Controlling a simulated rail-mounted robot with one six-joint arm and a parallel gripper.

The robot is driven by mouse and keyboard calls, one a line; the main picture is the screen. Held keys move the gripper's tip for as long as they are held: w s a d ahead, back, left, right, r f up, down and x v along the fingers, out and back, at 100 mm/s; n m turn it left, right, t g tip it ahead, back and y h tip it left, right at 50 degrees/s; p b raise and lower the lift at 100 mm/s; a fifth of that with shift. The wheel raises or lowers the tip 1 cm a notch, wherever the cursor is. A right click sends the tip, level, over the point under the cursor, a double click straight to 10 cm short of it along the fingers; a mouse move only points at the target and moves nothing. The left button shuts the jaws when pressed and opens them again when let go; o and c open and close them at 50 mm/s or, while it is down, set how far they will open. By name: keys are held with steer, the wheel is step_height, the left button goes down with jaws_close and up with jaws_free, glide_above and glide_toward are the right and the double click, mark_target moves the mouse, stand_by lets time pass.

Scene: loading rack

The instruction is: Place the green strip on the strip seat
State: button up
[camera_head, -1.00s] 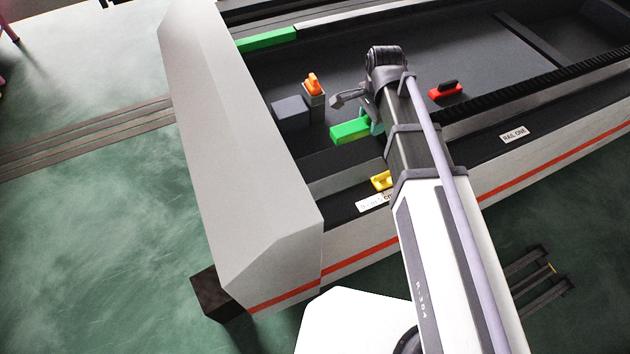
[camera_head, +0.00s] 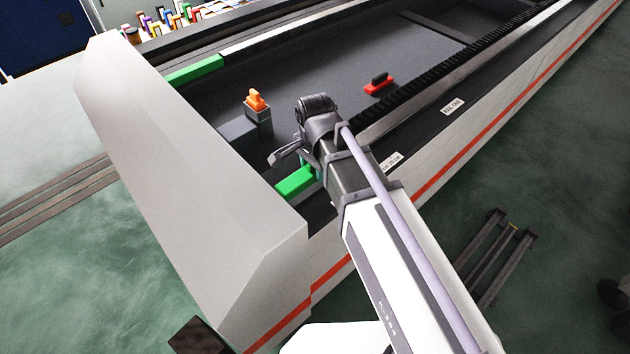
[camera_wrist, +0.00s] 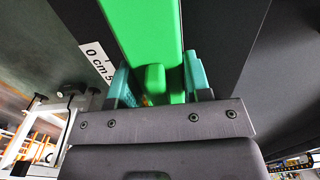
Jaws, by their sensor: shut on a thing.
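A green strip (camera_head: 295,182) is held at the left end of the near rail, close to the grey end block. My gripper (camera_head: 319,172) is shut on it, mostly hidden behind my arm in the head view. In the wrist view the strip (camera_wrist: 143,25) runs away from the gripper, with its green grip (camera_wrist: 155,84) between the two teal fingers. The strip seat is not clearly told apart; the dark near ledge (camera_head: 320,215) lies beside and below the strip. I cannot tell whether the strip touches it. A second green strip (camera_head: 195,70) lies on the far rail.
The tall grey end block (camera_head: 180,160) stands just left of the held strip. An orange-handled piece (camera_head: 256,99) stands on a grey block, and a red piece (camera_head: 379,84) lies on the dark bed. A ruler label (camera_wrist: 98,62) is left of the strip.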

steer(key=shift+f+b, duration=1.05)
steer(key=shift+f, duration=0.65)
steer(key=o, duration=1)
steer(key=shift+r, duration=0.1)
steer(key=shift+o, duration=0.2)
step_height(320, 180, up, 13)
steer(key=p, duration=1.3)
steer(key=shift+f, duration=0.25)
steer(key=s+d+n, duration=0.3)
steer(key=d+n, duration=0.2)
steer(key=d, duration=0.2)
steer(key=s+d+n, duration=0.4)
steer(key=d+n, duration=0.1)
steer(key=d, duration=0.3)
